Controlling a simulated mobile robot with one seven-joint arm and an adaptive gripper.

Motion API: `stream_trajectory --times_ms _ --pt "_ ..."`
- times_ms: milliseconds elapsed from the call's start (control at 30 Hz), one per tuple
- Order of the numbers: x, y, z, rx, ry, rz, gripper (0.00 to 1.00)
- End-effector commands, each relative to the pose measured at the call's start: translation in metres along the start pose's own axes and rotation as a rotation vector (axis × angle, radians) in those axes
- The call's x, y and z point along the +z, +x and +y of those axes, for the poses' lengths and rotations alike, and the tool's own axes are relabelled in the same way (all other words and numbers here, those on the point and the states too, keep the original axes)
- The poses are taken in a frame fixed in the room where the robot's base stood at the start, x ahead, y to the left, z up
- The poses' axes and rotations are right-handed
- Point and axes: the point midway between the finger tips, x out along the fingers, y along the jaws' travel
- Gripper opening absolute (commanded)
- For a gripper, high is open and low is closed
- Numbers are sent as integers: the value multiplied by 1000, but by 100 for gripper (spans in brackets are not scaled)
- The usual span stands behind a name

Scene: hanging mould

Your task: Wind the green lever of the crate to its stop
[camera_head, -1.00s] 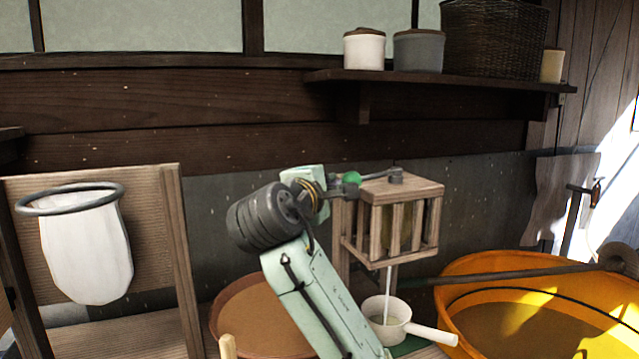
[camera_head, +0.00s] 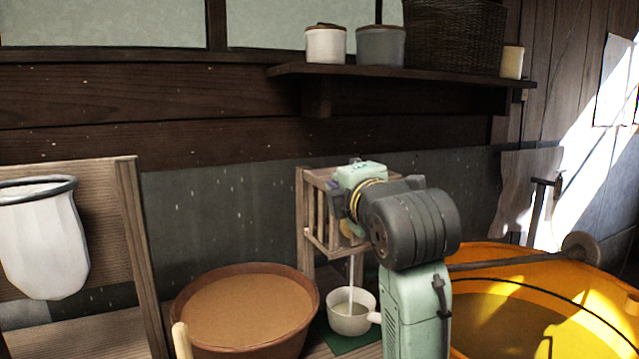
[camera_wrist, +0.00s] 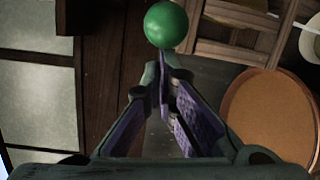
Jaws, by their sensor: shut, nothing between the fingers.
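The wooden slatted crate (camera_head: 322,213) hangs in the middle of the head view, its right side and top mostly hidden behind my arm. A pale stream runs from its underside into a white pan (camera_head: 350,312). The lever's green ball knob (camera_wrist: 166,24) shows at the top of the wrist view, just beyond the fingertips of my gripper (camera_wrist: 163,68). The fingers are shut and hold nothing. I cannot tell whether they touch the knob. The lever and my fingers are hidden in the head view. Part of the crate also shows at the upper right of the wrist view (camera_wrist: 236,48).
A brown round tub (camera_head: 245,305) stands left of the pan, and a large orange tub (camera_head: 545,265) to the right. A white cloth bag (camera_head: 42,245) hangs on a ring at the far left. A shelf (camera_head: 400,75) with jars and a basket is above.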

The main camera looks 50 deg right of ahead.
Motion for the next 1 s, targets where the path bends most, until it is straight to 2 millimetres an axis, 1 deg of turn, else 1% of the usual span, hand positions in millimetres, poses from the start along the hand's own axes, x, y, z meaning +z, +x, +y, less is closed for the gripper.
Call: stream_trajectory --times_ms 33,67,167,367,600,800,1000 --pt "9 -2 -3 7 5 40 0" --pt "11 -4 -3 12 2 61 0" --pt "21 -7 -5 10 -1 53 0" --pt "48 -12 -10 9 -1 52 0" --pt "76 -12 -16 8 -1 53 0" --pt "93 -10 -18 9 -1 53 0" --pt "102 -8 -20 8 -1 51 0"
